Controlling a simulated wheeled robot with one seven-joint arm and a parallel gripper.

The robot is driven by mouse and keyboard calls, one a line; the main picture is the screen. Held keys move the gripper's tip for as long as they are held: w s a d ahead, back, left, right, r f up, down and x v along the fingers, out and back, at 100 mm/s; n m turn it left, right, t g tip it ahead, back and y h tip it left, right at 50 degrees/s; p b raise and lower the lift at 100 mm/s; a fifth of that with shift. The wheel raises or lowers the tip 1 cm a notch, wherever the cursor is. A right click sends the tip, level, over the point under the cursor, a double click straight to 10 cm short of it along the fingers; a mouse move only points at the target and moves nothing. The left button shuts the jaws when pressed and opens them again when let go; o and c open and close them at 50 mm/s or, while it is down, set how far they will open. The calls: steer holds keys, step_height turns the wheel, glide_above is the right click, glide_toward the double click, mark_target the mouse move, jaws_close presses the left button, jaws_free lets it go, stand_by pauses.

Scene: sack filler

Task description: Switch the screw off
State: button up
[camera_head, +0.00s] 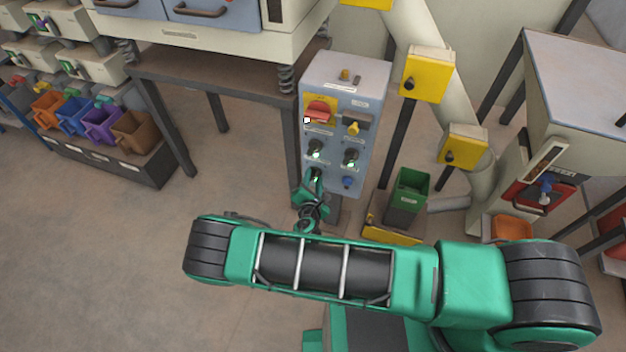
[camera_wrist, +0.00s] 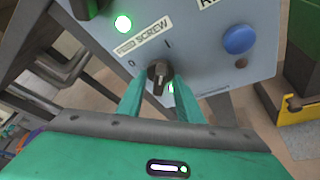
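The screw switch is a small black rotary knob (camera_wrist: 158,73) below a SCREW label (camera_wrist: 143,38), with a 0 mark to its upper left and an I mark to its upper right. It sits low on the grey control panel (camera_head: 352,100). I cannot tell for sure which mark the knob points to. A green light glows beside it at the lower right, partly behind a finger. My gripper (camera_wrist: 159,80) is open, its green fingertips on either side of the knob, seemingly without pressing on it. In the head view my gripper (camera_head: 314,178) is at the panel's lower left.
A blue button (camera_wrist: 239,40) is right of the knob, and a lit green lamp (camera_wrist: 123,23) is above left. A red switch on yellow (camera_head: 318,112) sits higher on the panel. A green bin (camera_head: 408,190) stands right of the panel.

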steer(key=shift+w, duration=0.1)
jaws_close()
stand_by(0.3)
steer(key=n+g+h, duration=0.1)
steer(key=n, duration=0.1)
steer(key=shift+a+r+n+h, duration=0.1)
steer(key=shift+a+n+h, duration=0.05)
steer(key=shift+n+h, duration=0.2)
steer(key=shift+a+n+g+h, duration=0.15)
steer(key=shift+n+g+h, duration=0.35)
steer(key=shift+n+h, duration=0.55)
steer(key=shift+w+a+n+g+h, duration=0.15)
steer(key=shift+n+h, duration=0.7)
steer(key=shift+n, duration=0.65)
steer(key=shift+a+n+g+h, duration=0.15)
steer(key=shift+n+h, duration=0.7)
steer(key=shift+n, duration=0.65)
